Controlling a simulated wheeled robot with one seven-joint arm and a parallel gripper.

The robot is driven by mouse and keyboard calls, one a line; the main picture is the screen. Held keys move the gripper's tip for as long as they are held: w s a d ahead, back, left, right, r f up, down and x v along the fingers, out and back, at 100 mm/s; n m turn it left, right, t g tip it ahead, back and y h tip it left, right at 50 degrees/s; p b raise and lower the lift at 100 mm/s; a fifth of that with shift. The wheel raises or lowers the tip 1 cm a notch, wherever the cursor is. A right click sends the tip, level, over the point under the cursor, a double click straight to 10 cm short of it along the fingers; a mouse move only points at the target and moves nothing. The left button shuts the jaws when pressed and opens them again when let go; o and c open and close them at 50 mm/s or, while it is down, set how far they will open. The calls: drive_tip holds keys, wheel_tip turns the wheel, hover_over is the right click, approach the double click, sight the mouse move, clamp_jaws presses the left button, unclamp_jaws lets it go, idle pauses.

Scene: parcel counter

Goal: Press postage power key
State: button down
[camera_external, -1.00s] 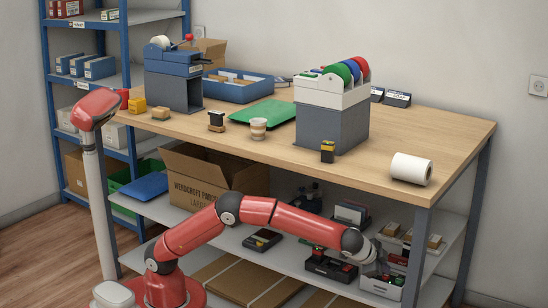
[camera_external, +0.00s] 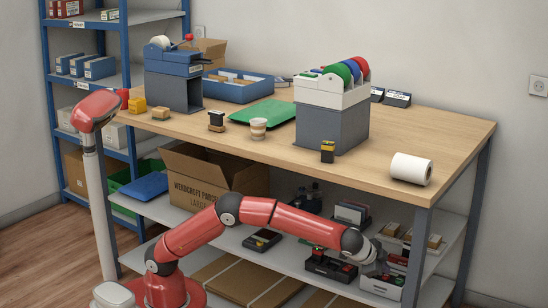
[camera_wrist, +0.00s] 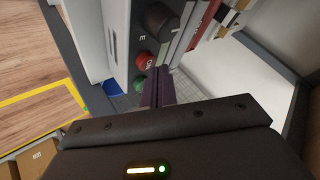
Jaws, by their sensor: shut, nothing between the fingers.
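I cannot read for certain which one is the postage power key. My gripper (camera_wrist: 158,88) is shut and empty, its dark fingertips close beside the red and green buttons. Whether they touch the panel I cannot tell. In the external view my gripper (camera_external: 378,266) is low at the right, by a light grey unit (camera_external: 382,288) on the shelf under the counter. My wrist partly hides that area.
The wooden counter top (camera_external: 340,185) is above my forearm. A black tray of small items (camera_external: 330,266) stands left of the grey unit. Sorted boxes (camera_external: 425,240) sit behind it on the right. The table leg (camera_external: 416,258) is close to the right of my gripper.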

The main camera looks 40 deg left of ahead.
wheel_tip(320, 180, up, 6)
drive_tip(key=p, duration=0.4)
idle(0.4)
drive_tip(key=shift+a, duration=0.1)
idle(0.3)
drive_tip(key=n+g, duration=0.2)
drive_tip(key=g, duration=0.2)
approach(383, 279)
drive_tip(key=w+a, duration=0.3)
drive_tip(key=a, duration=0.1)
drive_tip(key=s+a+n+g+h+b, duration=0.1)
drive_tip(key=s+a+n+g, duration=0.35)
drive_tip(key=s+a, duration=0.75)
drive_tip(key=w+a+r+n+t+y+p, duration=0.1)
drive_tip(key=a+r+n+t+y, duration=0.1)
drive_tip(key=a, duration=2.1)
drive_tip(key=a+r+n+t+y+p, duration=0.2)
drive_tip(key=a+r+n, duration=0.3)
drive_tip(key=a, duration=1.7)
drive_tip(key=shift+w+a+r+t+y, duration=0.25)
drive_tip(key=shift+w+a+t+y, duration=0.15)
drive_tip(key=shift+t, duration=0.45)
